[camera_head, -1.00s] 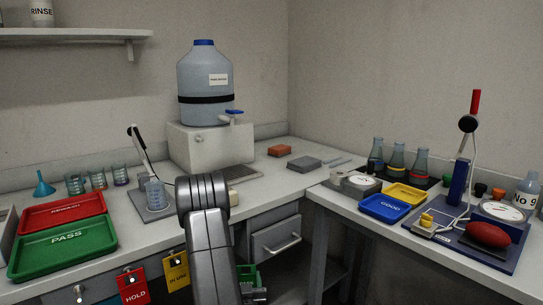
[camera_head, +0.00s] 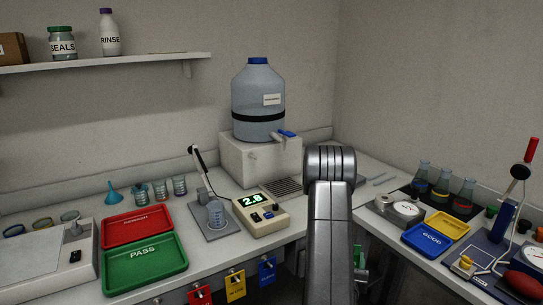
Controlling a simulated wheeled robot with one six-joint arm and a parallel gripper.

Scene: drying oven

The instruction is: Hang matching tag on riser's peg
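A white riser (camera_head: 262,161) stands on the left bench and bears a large blue-capped bottle (camera_head: 258,100). A small round peg (camera_head: 252,156) shows on the riser's front. A red tag (camera_head: 200,295), a yellow tag (camera_head: 236,286) and a blue tag (camera_head: 267,270) hang along the bench's front edge. My gripper (camera_head: 362,275) is low, right of the hanging tags, and mostly hidden behind my arm. It is shut on a green tag (camera_head: 358,256), of which only a sliver shows. The green tag's writing cannot be read.
A meter (camera_head: 261,211) reading 2.8 and a probe stand (camera_head: 209,224) sit before the riser. Red (camera_head: 138,243) and green (camera_head: 144,289) trays lie left. The right bench holds a blue tray (camera_head: 426,254), flasks and a dial (camera_head: 407,209). A shelf (camera_head: 100,63) is above.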

